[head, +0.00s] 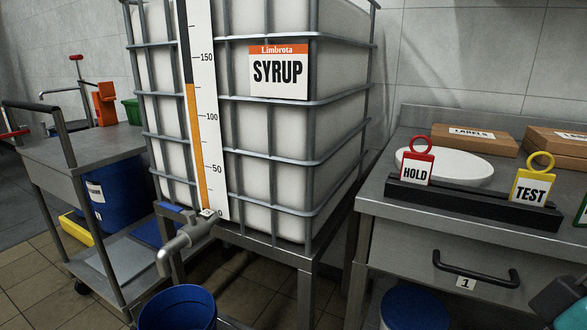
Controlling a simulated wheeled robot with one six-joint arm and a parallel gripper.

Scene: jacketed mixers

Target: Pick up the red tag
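The red tag (416,166) has a ring on top and a white face reading HOLD. It stands upright at the left end of a black slotted holder (470,202) on the steel counter. A yellow tag (532,186), reading TEST, stands near the right end of the same holder, apart from the red tag.
A white round plate (465,168) lies behind the holder. Cardboard boxes (476,141) sit at the counter's back. A green-edged item (582,211) is cut off at right. A drawer handle (475,270) juts from the counter's front. The caged SYRUP tank (275,172) stands left of the counter.

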